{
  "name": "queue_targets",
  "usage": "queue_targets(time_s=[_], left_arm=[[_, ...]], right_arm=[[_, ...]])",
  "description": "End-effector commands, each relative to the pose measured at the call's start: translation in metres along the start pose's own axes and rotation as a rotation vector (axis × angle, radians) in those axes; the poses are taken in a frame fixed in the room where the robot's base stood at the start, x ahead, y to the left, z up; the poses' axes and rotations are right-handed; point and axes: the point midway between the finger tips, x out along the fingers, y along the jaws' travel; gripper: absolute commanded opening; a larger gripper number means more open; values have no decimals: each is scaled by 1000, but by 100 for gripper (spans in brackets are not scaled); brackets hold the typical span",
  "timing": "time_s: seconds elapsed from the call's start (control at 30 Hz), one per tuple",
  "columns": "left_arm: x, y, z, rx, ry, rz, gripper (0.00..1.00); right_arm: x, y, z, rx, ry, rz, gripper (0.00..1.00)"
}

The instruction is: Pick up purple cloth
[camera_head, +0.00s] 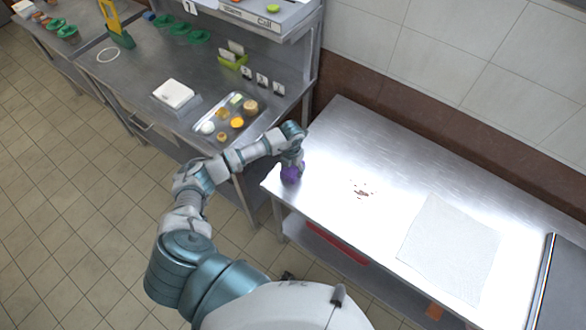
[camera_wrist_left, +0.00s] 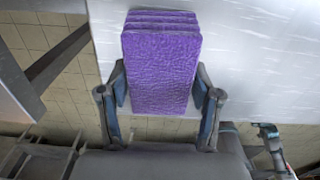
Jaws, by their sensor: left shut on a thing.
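The purple cloth (camera_head: 291,174) is a folded, thick bundle at the left corner of the steel table (camera_head: 330,135) in the head view. My left gripper (camera_head: 292,161) is right above it and partly hides it. In the left wrist view the cloth (camera_wrist_left: 162,65) shows as an upright purple block with folded layers at its top. The fingers of my left gripper (camera_wrist_left: 161,92) are shut on its two sides. I cannot tell whether the cloth touches the table.
A brown-red stain (camera_head: 361,189) and a white cloth sheet (camera_head: 449,247) lie on the steel table. A steel counter at the left holds a tray (camera_head: 226,126) of several small food items and a white block (camera_head: 173,93). A red item (camera_head: 337,244) is on the lower shelf.

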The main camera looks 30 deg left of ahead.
Motion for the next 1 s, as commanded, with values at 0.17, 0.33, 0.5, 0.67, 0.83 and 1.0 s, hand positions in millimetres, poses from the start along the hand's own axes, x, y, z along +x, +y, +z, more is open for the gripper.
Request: queue_targets(time_s=[0.17,0.33,0.5,0.67,0.83,1.0], left_arm=[[1,1,-2,-1,7,7,28],[-12,1,-1,-1,3,6,28],[-35,-1,-3,2,2,6,28],[-37,-30,-27,5,3,3,28],[-40,-65,-58,6,4,3,28],[-45,-97,-85,5,2,2,28]], right_arm=[[1,-8,-1,3,1,-9,40],[3,-16,-2,7,3,-18,40],[6,-15,-2,7,2,-17,40],[8,-12,0,5,0,-13,40],[12,-9,1,4,-2,-10,40],[16,-7,2,4,-3,-8,40]])
